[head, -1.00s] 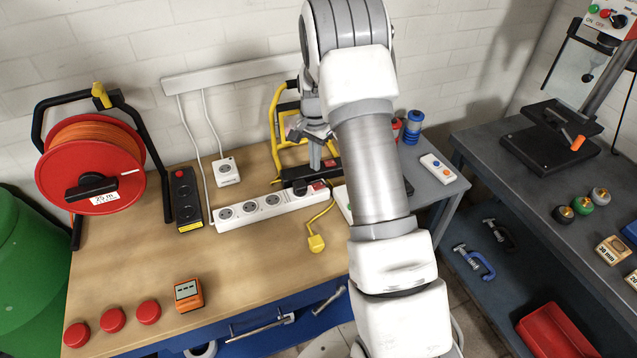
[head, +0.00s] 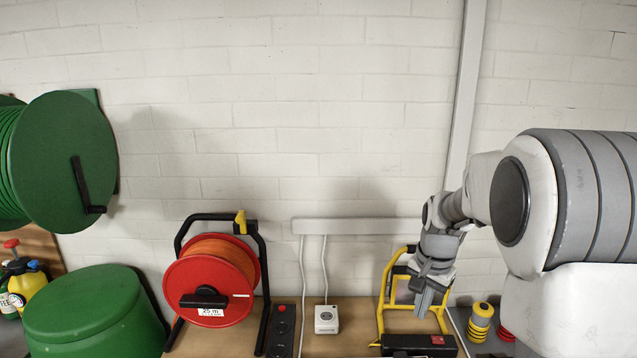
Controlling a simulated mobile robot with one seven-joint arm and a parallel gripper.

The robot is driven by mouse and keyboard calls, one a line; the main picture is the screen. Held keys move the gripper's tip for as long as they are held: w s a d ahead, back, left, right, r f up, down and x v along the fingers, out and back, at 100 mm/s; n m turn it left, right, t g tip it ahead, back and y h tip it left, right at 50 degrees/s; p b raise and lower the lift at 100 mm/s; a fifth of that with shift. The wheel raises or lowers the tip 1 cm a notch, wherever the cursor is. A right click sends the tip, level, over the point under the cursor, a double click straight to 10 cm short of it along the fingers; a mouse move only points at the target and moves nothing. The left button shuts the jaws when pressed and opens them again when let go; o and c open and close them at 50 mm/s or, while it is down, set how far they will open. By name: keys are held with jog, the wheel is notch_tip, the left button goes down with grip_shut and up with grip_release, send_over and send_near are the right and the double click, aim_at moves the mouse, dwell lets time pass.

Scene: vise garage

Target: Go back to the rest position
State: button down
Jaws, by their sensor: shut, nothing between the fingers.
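My gripper (head: 424,300) is at the right of the head view, pointing down in front of the yellow frame (head: 381,295) that stands on the wooden workbench (head: 345,305). Its fingers are together with nothing between them. My arm comes in from the right edge and covers much of that side. I cannot tell whether the gripper touches the yellow frame.
A red cable reel (head: 212,280) in a black stand, a black socket block (head: 281,330) and a white socket box (head: 326,319) are on the bench. A green lidded drum (head: 92,312) stands left. A green hose reel (head: 62,160) hangs on the wall.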

jog(key=s+a+r+n+t, duration=0.2)
jog(key=s+a+r+n, duration=0.2)
jog(key=s+r, duration=0.7)
jog(key=s+a+n+t, duration=0.2)
jog(key=s+a+n, duration=0.1)
jog(key=s, duration=1.1)
jog(key=shift+s+r+n, duration=0.3)
jog(key=shift+s+n, duration=0.05)
jog(key=shift+n, duration=0.55)
